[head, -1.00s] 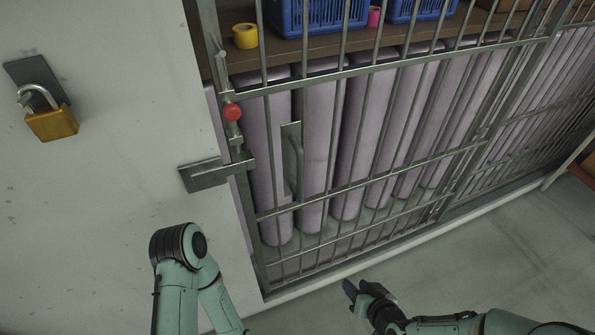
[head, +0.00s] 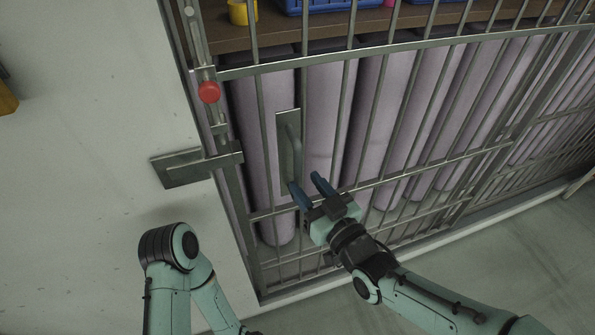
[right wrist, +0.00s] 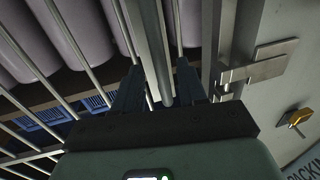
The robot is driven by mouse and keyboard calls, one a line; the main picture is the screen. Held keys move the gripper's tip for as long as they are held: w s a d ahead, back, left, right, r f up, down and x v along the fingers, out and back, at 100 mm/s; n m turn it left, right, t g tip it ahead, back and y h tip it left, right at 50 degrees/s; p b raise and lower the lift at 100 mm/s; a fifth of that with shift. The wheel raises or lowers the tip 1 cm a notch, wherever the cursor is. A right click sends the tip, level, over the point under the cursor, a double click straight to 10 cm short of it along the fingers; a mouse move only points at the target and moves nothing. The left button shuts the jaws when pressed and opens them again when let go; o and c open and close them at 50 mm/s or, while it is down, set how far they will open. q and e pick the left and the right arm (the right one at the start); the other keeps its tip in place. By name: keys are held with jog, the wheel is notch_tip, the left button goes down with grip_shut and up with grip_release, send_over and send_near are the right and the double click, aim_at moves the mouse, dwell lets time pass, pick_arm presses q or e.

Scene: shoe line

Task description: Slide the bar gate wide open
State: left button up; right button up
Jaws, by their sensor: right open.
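The grey bar gate (head: 390,52) stands across purple rolls, its left edge close to the pale wall, so it looks shut. Its upright handle (head: 291,150) sits on a flat plate near that edge. My right gripper (head: 311,187) is open, with blue fingertips at the lower end of the handle. In the right wrist view the handle (right wrist: 161,55) runs between the open fingers (right wrist: 157,75); I cannot tell if they touch it. A metal latch (head: 183,168) and a red knob (head: 209,92) are at the gate's left edge. My left gripper is out of view.
A brown shelf (head: 270,33) behind the bars holds blue baskets (head: 320,5) and a yellow roll (head: 242,12). The grey floor (head: 520,250) in front is clear at the right.

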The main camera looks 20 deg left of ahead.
aim_at(300, 176)
jog(key=shift+x, duration=2.35)
grip_shut()
jog(key=shift+w+d, duration=0.1)
jog(key=shift+d, duration=0.05)
